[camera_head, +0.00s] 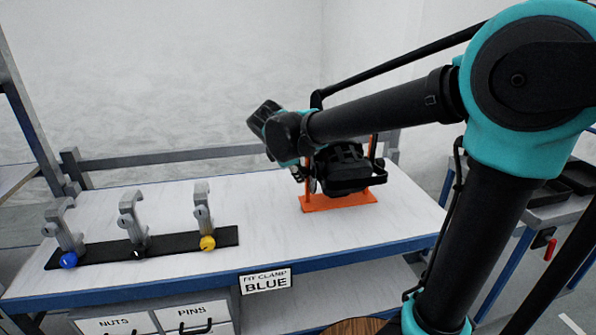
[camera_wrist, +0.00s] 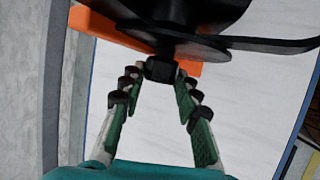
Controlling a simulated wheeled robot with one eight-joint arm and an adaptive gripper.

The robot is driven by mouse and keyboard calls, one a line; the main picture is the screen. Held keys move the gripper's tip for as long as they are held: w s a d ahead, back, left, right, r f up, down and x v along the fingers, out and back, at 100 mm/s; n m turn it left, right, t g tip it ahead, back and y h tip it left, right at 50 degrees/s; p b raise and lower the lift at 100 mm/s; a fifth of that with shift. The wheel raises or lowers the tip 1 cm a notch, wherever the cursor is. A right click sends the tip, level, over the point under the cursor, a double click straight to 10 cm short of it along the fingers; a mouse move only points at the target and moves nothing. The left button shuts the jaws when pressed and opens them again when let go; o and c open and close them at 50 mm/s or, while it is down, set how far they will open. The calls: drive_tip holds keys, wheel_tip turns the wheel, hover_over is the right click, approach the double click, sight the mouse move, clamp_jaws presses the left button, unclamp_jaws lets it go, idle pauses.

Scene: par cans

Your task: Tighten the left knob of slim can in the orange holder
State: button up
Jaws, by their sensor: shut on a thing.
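The orange holder (camera_head: 345,203) stands on the white bench top, right of its middle, with an orange upright at its left. The black slim can (camera_head: 348,172) hangs in it, partly hidden by my arm. In the wrist view the can's dark body (camera_wrist: 195,12) fills the top, with the orange holder (camera_wrist: 107,30) behind it. My gripper (camera_wrist: 160,75) is shut on a small black knob (camera_wrist: 160,68) at the can's side, one fingertip on each side of it. The head view hides the fingertips and this knob.
A black strip (camera_head: 190,240) with three grey clamps stands on the left of the bench, with blue, black and yellow knobs. A "FIT CLAMP BLUE" sign (camera_head: 266,281) is on the front edge. Bench space between strip and holder is clear. A second bench (camera_head: 535,215) is at right.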

drive_tip(key=t, duration=0.2)
drive_tip(key=m+t, duration=0.1)
drive_tip(key=t, duration=0.2)
drive_tip(key=f+m+t+y, duration=0.1)
drive_tip(key=t, duration=0.2)
drive_tip(key=shift+s+d, duration=0.1)
drive_tip(key=shift+s, duration=0.3)
drive_tip(key=shift+t, duration=0.4)
drive_tip(key=o, duration=1.2)
drive_tip(key=shift+c, duration=0.2)
drive_tip(key=v, duration=1.2)
